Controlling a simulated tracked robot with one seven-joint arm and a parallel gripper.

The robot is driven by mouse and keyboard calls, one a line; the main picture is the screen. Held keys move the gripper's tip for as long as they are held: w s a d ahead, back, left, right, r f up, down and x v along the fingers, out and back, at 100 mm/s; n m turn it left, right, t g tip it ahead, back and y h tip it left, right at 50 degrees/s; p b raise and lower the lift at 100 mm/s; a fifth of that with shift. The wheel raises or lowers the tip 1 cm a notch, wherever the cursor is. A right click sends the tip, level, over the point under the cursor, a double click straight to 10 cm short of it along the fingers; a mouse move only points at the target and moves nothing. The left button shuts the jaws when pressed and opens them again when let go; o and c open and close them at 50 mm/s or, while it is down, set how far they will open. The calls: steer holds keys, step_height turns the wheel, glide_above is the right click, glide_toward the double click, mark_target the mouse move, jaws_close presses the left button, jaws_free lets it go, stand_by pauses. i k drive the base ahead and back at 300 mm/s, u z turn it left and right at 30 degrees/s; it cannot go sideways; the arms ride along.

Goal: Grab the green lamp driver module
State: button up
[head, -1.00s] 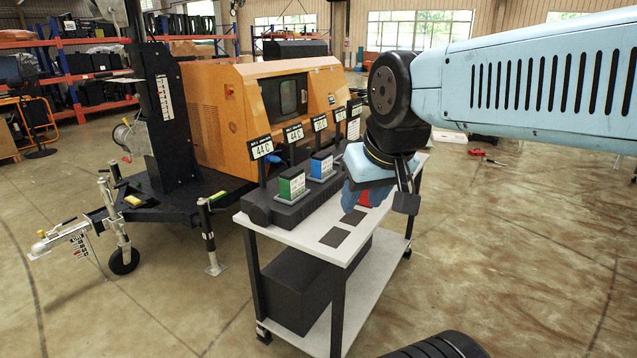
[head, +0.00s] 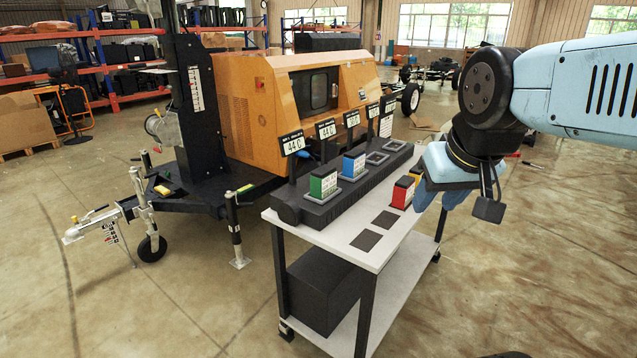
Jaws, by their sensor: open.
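The green lamp driver module (head: 323,181) stands upright in the nearest slot of the long black rack (head: 290,212) on the white-topped cart (head: 345,236). A sign reading 44 C rises behind it. My gripper (head: 436,200) hangs at the right end of the cart, to the right of and well apart from the green module. Its fingers point down and are partly seen; it is open, with nothing seen between the fingers.
A blue module (head: 354,164) sits beside the green one in the rack. A red module (head: 403,192) stands on the cart near my gripper. Two dark pads (head: 367,239) lie on the tabletop. An orange generator (head: 249,109) and its trailer stand behind the cart. Open floor lies right.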

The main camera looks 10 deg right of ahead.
mark_target(324, 179)
steer(key=z, duration=0.4)
steer(key=i, duration=1)
steer(key=u, duration=0.45)
